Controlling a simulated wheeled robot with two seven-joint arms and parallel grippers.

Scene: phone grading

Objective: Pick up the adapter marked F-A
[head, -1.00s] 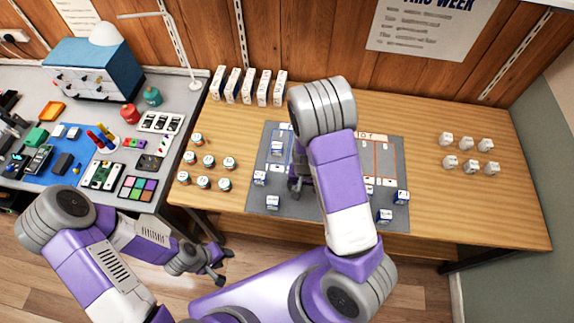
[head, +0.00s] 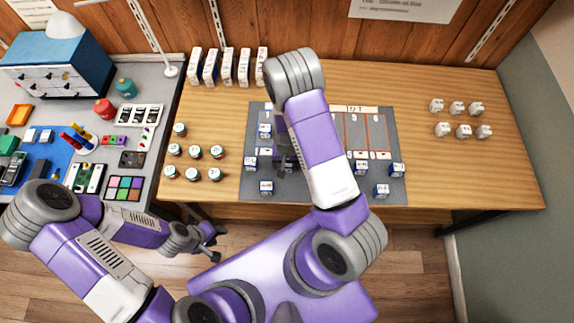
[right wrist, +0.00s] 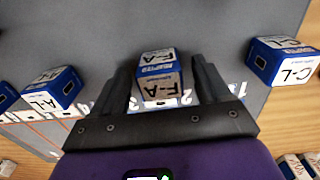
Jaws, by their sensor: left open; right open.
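The adapter marked F-A (right wrist: 158,75) is a small blue and white box, with its F-A labels showing in the right wrist view. My right gripper (right wrist: 161,72) is open, with one finger on each side of the F-A adapter; I cannot tell whether they touch it. In the head view my right gripper (head: 287,155) is partly hidden by its own arm over the grey mat (head: 328,193), and I cannot make out F-A there. My left gripper (head: 212,250) is open and empty, low in front of the table.
In the right wrist view, adapter C-L (right wrist: 283,62) stands at the right and adapter A-L (right wrist: 50,90) at the left. Several teal-lidded jars (head: 195,152) stand left of the mat and several white blocks (head: 463,130) far right. Bare wood lies between mat and blocks.

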